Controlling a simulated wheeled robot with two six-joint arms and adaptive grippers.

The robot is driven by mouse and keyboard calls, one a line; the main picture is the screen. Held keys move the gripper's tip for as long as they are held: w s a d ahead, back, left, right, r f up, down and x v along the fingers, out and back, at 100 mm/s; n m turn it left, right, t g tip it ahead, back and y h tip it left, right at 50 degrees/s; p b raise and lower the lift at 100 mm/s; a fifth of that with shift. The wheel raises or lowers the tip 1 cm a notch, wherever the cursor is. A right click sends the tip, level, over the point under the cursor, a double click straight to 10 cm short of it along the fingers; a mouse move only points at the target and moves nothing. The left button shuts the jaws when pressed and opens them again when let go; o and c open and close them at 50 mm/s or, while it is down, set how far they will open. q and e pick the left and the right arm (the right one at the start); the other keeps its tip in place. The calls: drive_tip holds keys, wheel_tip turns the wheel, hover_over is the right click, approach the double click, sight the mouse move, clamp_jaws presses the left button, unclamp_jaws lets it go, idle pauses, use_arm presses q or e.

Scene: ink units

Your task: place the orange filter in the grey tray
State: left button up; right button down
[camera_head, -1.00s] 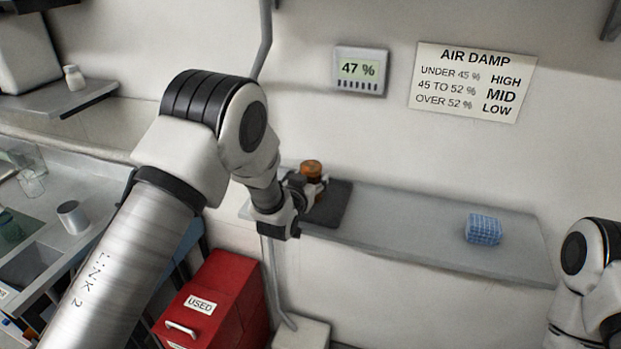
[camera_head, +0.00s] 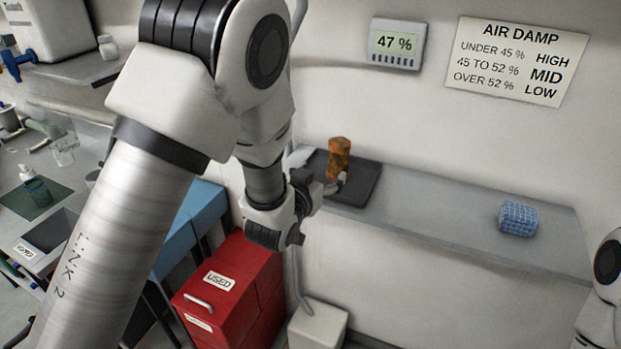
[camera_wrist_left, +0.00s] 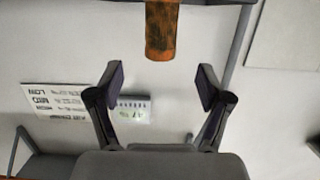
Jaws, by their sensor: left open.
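The orange filter (camera_head: 339,158), a mottled cylinder, stands upright on the dark grey tray (camera_head: 364,190) at the left end of the wall shelf. In the left wrist view the picture is upside down, and the filter (camera_wrist_left: 161,28) shows at the top, beyond the fingertips. My left gripper (camera_head: 335,186) is in front of the filter in the head view. My right gripper is out of view; only part of that arm shows at the right edge.
A blue checked block (camera_head: 518,219) lies on the right part of the shelf (camera_head: 450,215), with bare room between it and the tray. A red drawer cabinet (camera_head: 245,275) stands below. A meter (camera_head: 395,44) reading 47 % and a sign (camera_head: 517,62) are on the wall.

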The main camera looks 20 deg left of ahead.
use_arm(q)
drive_tip(key=s+a+f+g, duration=0.1)
drive_tip(key=s+f+g, duration=0.4)
drive_tip(key=f, duration=0.6)
drive_tip(key=s+a+f+g, duration=0.2)
drive_tip(key=s+f, duration=0.5)
drive_tip(key=f, duration=0.3)
drive_tip(key=s+f+g, duration=0.4)
drive_tip(key=s+f, duration=0.2)
drive_tip(key=s, duration=0.6)
drive_tip(key=s+a+f+g, duration=0.1)
drive_tip(key=s+f+g, duration=0.3)
drive_tip(key=s+f, duration=0.3)
drive_tip(key=s, duration=0.5)
drive_tip(key=shift+s+f+n+g+y, duration=0.2)
drive_tip(key=shift+n+g+y, duration=0.1)
drive_tip(key=shift+n+g, duration=0.1)
